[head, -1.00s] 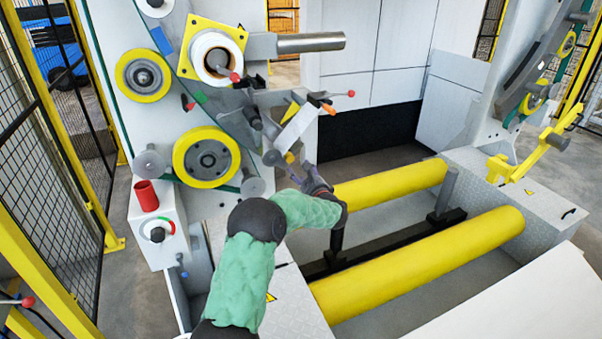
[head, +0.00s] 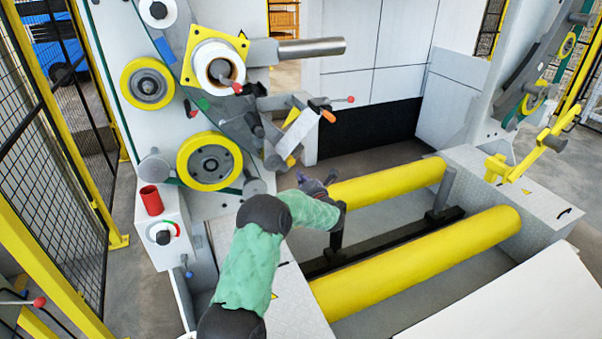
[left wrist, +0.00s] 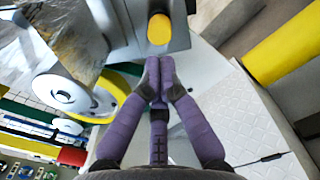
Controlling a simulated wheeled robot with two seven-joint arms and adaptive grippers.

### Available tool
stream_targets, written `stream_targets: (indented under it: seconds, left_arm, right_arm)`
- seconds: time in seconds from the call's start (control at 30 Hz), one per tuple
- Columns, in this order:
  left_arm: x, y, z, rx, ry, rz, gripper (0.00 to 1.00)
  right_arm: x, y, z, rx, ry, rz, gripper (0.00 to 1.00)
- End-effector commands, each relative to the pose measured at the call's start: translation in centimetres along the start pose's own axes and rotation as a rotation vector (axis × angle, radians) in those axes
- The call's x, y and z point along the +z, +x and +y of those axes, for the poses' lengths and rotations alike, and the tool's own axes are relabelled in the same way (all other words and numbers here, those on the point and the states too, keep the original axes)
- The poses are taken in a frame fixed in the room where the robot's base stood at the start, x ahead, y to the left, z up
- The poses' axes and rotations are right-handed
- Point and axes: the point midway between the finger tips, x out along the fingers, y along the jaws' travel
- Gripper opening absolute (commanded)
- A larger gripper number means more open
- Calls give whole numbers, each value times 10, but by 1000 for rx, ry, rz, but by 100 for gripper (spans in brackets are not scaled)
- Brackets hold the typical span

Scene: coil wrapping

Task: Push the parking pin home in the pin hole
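My left gripper (head: 306,178) is low beside the wrapping machine, just below the arm with a white plate (head: 300,131). In the left wrist view its purple fingers (left wrist: 159,72) are together at the tips, with nothing visible between them. A round yellow-orange cap (left wrist: 159,28) on a grey block is just beyond the fingertips, apart from them. I cannot tell whether this cap is the parking pin, and I cannot make out the pin hole. An orange-ended handle (head: 328,116) shows at the top of the arm. My right gripper is not in view.
Two yellow rollers (head: 420,262) lie right of my left arm, with a black bar between them. The machine panel carries yellow-rimmed wheels (head: 209,161) and a white film roll (head: 218,63). A control box with a red cylinder (head: 151,200) stands left. Mesh fencing lines the left side.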

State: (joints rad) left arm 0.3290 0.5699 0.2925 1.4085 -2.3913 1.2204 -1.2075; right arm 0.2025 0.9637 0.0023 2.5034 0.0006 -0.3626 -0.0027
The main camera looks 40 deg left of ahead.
Motion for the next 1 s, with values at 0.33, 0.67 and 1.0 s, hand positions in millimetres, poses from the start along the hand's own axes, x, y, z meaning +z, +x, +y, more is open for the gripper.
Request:
stream_targets:
  seconds: [0.33, 0.67, 1.0]
  left_arm:
    - [-1, 6, 0, 2, 161, 0, 0]
    - [-1, 40, 0, 2, 159, 0, 0]
    - [-1, 60, 0, -1, 159, 0, 0]
  right_arm:
    - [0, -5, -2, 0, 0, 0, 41]
    - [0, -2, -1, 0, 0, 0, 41]
    - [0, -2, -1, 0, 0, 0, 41]
